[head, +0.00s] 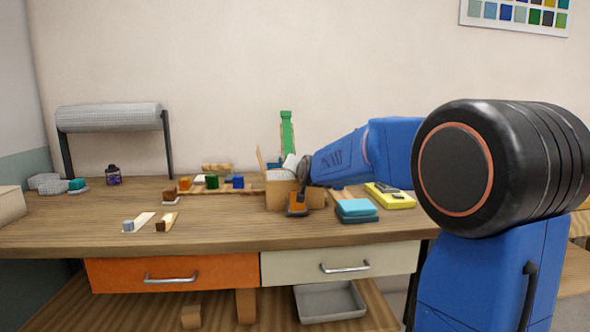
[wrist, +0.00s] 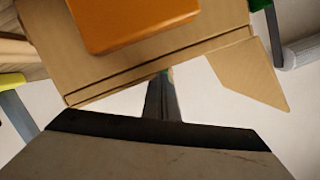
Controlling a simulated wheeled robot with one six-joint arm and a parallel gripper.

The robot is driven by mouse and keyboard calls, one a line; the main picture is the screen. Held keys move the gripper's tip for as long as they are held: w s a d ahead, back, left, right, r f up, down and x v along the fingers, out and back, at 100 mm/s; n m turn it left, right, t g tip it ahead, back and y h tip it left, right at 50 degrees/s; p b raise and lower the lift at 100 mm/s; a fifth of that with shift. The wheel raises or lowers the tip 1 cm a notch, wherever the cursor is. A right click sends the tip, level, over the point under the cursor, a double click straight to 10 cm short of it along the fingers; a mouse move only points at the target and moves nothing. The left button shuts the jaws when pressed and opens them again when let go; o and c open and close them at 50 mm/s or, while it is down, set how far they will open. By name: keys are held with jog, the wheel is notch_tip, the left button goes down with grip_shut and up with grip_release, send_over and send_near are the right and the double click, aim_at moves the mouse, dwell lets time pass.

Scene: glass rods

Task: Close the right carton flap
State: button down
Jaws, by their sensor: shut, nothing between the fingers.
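The open cardboard carton (head: 280,196) stands on the bench, right of centre. Its left flap (head: 261,159) stands up at a tilt, and something pale shows at its top. My gripper (head: 298,206) is shut, with nothing visibly held, and reaches down in front of the carton's right part. It hides much of that side, so I cannot make out the right flap's angle. In the wrist view, cardboard (wrist: 212,52) fills the upper part close to the camera, with an orange part over it. A pointed flap (wrist: 250,75) sticks out at the right.
Teal and dark stacked blocks (head: 357,208) and a yellow case (head: 391,196) lie right of the carton. A rack of coloured blocks (head: 212,182) is to the left. A green bottle (head: 287,132) stands behind.

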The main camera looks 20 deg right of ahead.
dwell(0.3)
notch_tip(320, 180, up, 4)
jog(key=v, duration=0.4)
jog(key=shift+s+a+r, duration=0.15)
jog(key=shift+s+a, duration=0.05)
jog(key=shift+a, duration=0.15)
jog(key=shift+a+v, duration=0.15)
jog(key=shift+v, duration=1.15)
jog(key=shift+a+v, duration=0.15)
jog(key=shift+v, duration=1.2)
